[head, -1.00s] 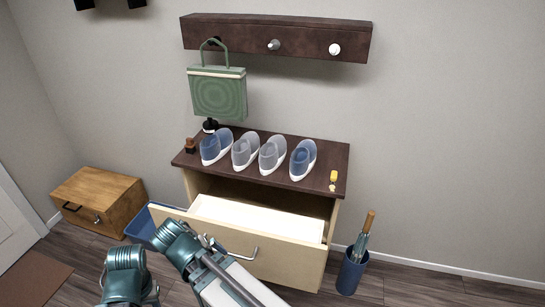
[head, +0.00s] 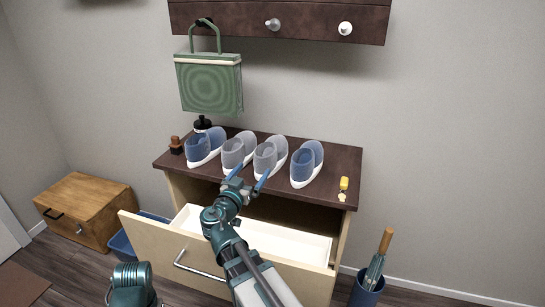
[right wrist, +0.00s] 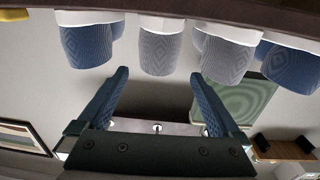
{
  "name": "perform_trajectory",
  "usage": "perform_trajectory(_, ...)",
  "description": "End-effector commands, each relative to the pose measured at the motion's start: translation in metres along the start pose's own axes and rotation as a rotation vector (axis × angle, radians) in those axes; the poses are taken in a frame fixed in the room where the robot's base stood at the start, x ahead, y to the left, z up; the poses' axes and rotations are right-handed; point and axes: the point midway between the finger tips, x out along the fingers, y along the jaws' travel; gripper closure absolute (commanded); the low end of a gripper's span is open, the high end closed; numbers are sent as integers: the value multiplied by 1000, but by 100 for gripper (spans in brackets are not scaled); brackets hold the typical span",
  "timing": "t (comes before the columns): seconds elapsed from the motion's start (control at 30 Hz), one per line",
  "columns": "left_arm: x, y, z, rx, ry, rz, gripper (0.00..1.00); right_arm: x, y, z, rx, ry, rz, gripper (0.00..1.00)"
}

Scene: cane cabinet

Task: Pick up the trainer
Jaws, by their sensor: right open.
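Two blue and two grey trainers stand in a row on the dark cabinet top (head: 325,195): a left blue one (head: 204,147), a left grey one (head: 238,152), a right grey one (head: 270,157) and a right blue one (head: 306,164). My right gripper (head: 252,171) is open and empty at the cabinet's front edge, in front of the grey pair. In the right wrist view, upside down, the right grey trainer (right wrist: 160,48) shows between the finger lines, beyond the open fingers (right wrist: 158,76). My left gripper is not in view.
The drawer (head: 262,235) stands open below my right arm. A green bag (head: 209,84) hangs behind. An umbrella bin (head: 366,291) stands at right, a wooden box (head: 85,208) at left.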

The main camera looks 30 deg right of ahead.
Motion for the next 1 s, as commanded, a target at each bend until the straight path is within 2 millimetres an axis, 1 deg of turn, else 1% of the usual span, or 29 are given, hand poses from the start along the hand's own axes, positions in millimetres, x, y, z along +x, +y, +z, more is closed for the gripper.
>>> perform_trajectory(0.03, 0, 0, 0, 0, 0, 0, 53, 12, -1, 0, 0, 0, 4, 0)
perform_trajectory(0.1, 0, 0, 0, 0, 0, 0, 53, 26, -1, 0, -1, -1, 5, 0)
perform_trajectory(0.3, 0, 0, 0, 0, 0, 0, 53, 60, -1, 1, -1, -2, 3, 0)
perform_trajectory(0.47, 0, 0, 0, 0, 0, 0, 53, 73, 0, 1, -1, -2, 2, 0)
perform_trajectory(0.77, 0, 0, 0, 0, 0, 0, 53, 79, 0, 1, -1, -2, 2, 0)
perform_trajectory(0.87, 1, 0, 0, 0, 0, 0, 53, 89, 0, 2, -1, -2, 3, 0)
perform_trajectory(1.0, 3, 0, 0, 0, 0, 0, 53, 110, 1, 3, -1, -2, 4, 0)
